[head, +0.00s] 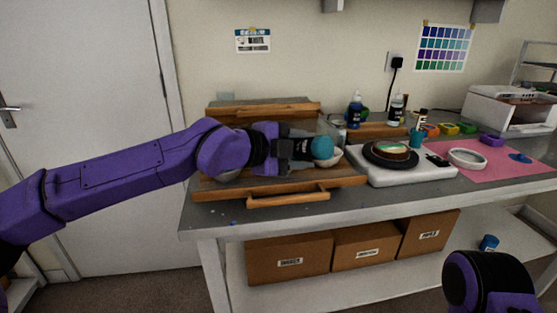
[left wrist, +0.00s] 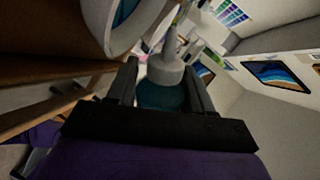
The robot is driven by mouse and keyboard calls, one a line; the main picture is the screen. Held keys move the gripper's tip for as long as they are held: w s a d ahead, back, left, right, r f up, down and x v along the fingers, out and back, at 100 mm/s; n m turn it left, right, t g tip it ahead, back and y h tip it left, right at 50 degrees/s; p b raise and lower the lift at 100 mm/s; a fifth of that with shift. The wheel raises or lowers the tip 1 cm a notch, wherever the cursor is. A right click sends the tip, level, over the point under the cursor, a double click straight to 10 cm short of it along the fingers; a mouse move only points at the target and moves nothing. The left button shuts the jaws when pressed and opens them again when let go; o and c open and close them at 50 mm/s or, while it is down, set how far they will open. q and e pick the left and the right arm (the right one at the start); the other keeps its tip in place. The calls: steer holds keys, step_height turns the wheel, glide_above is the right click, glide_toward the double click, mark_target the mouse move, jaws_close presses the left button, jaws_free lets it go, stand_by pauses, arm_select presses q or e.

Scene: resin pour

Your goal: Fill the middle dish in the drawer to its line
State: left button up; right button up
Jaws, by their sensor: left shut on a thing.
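My left gripper (head: 308,149) is shut on a teal bottle (head: 322,147) above the open wooden drawer (head: 345,178). In the left wrist view the bottle (left wrist: 163,95) sits between the fingers, with a pale cap and narrow nozzle (left wrist: 169,45). A pale dish (head: 228,174) shows in the drawer left of the gripper; another pale rim (head: 333,160) shows just beside the bottle. A white-rimmed dish with blue-teal inside (left wrist: 128,35) is close to the nozzle in the wrist view. My arm hides much of the drawer, including the dish lines. My right gripper's fingers are out of view.
A turntable (head: 391,154) stands on a white board right of the drawer. Bottles (head: 355,110) and small coloured cups stand behind it. A pink mat (head: 495,168) bears a white ring (head: 467,157). Cardboard boxes (head: 290,259) and a blue cup (head: 489,243) are on the lower shelf.

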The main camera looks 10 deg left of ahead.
arm_select(q)
step_height(320, 180, up, 5)
steer(key=p, duration=0.3)
steer(key=shift+r+p, duration=0.15)
steer(key=shift+p, duration=0.2)
step_height(320, 180, down, 6)
steer(key=b, duration=0.5)
steer(key=shift+r, duration=0.4)
steer(key=shift+c, duration=0.3)
steer(key=shift+o, duration=0.3)
stand_by(0.3)
stand_by(0.3)
